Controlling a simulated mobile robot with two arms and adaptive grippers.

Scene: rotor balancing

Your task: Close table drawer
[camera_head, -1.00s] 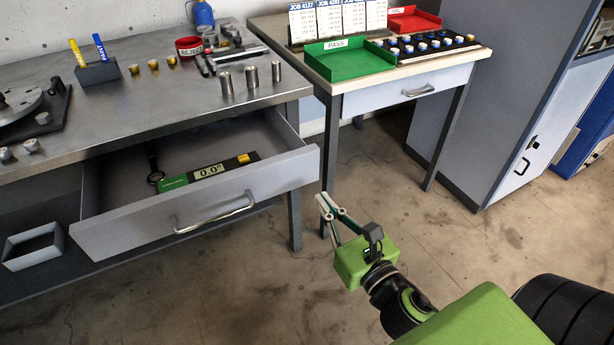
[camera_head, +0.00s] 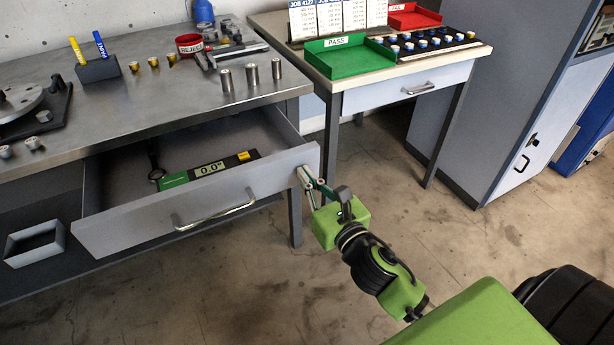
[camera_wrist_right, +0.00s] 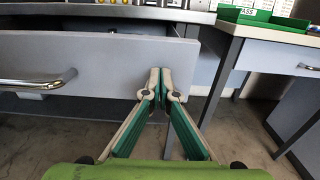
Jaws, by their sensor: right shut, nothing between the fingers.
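The table drawer (camera_head: 200,206) stands pulled out from under the left metal workbench, with a bar handle (camera_head: 215,212) on its front. Inside it lie a green and black device with a display (camera_head: 209,170) and a dark tool (camera_head: 154,165). My right gripper (camera_head: 303,174) is shut and empty, its fingertips at the right end of the drawer front. In the right wrist view the closed fingertips (camera_wrist_right: 160,85) overlap the right part of the drawer front (camera_wrist_right: 100,62), right of the handle (camera_wrist_right: 45,80); I cannot tell whether they touch. My left gripper is not in view.
The metal workbench (camera_head: 150,112) carries metal cylinders, a pen holder (camera_head: 97,71) and a red reject ring (camera_head: 189,44). A second table (camera_head: 400,72) with a green tray (camera_head: 348,60) stands to the right, its drawer flush. The concrete floor in front is clear.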

